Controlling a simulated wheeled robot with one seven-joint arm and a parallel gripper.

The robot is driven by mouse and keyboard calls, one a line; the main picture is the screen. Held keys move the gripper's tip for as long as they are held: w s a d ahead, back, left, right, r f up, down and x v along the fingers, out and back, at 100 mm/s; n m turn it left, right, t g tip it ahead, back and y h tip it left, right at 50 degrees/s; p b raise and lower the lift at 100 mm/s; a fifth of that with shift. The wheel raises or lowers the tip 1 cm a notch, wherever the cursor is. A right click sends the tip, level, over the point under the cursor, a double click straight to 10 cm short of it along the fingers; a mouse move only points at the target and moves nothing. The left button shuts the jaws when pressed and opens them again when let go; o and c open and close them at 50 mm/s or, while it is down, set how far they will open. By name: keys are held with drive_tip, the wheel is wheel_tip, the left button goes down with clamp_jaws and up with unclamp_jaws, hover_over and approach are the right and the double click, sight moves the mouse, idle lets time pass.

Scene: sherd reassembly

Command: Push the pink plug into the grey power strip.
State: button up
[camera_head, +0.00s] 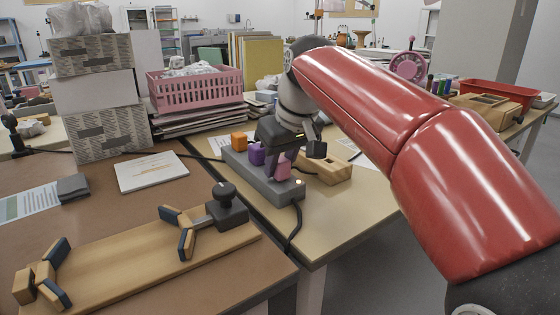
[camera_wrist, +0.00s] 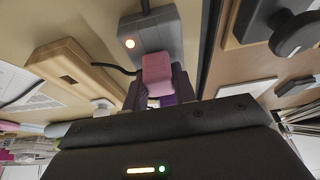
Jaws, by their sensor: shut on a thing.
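The grey power strip (camera_head: 292,190) lies on the light table, with a lit lamp at its near end. It also shows in the wrist view (camera_wrist: 152,38). The pink plug (camera_head: 283,171) is upright at the strip's near part, and it is between my fingers in the wrist view (camera_wrist: 157,72). My gripper (camera_head: 287,152) is shut on the pink plug from above. The plug's underside is hidden, so I cannot tell how deep it sits. A purple plug (camera_head: 257,154) and an orange plug (camera_head: 239,140) stand farther along the strip.
A wooden block with openings (camera_head: 328,170) is right of the strip. A black cable (camera_head: 296,228) runs from the strip's near end over the table edge. A wooden board with clamps (camera_head: 130,262) lies on the brown table at left. A pink crate (camera_head: 195,90) stands behind.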

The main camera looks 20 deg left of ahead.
drive_tip(key=shift+f, duration=0.25)
drive_tip(key=o, duration=1.4)
drive_tip(key=shift+r, duration=0.15)
drive_tip(key=shift+r+p, duration=3.95)
drive_tip(key=shift+p, duration=0.15)
